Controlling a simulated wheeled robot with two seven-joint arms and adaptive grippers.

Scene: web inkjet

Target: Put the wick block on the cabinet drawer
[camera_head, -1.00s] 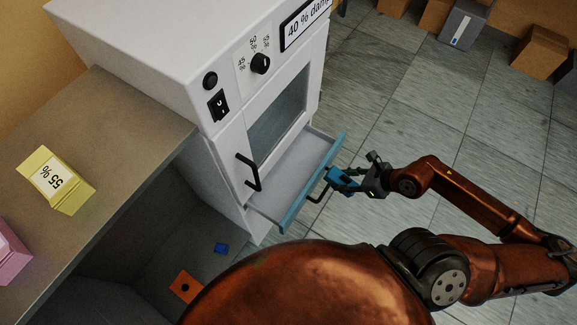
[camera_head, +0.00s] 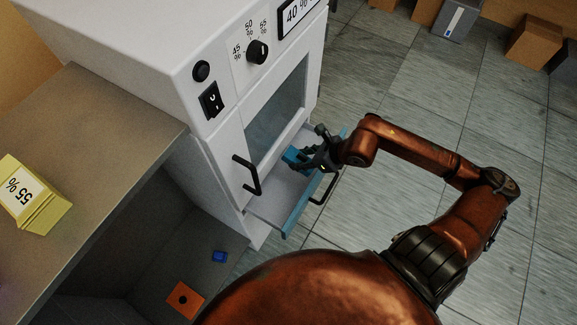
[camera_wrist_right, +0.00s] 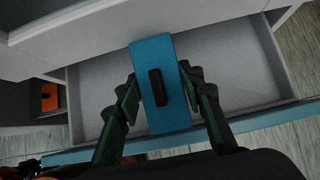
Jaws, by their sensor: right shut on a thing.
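The wick block is a blue block with a dark knob; it shows in the head view (camera_head: 292,156) and in the right wrist view (camera_wrist_right: 152,58). My right gripper (camera_head: 308,158) is shut on it, with one finger on each side in the right wrist view (camera_wrist_right: 160,95). The cabinet drawer is pulled open, with a blue front edge (camera_head: 302,212) and a pale grey inside (camera_wrist_right: 235,75). The gripper and block are over the drawer's inside; the gap between block and drawer floor cannot be judged. My left gripper is not in view.
The white cabinet (camera_head: 130,45) has a black door handle (camera_head: 249,178) just above the drawer. A grey table (camera_head: 100,130) at the left holds a yellow box (camera_head: 35,200). A small blue piece (camera_head: 220,256) and an orange square (camera_head: 185,298) lie below.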

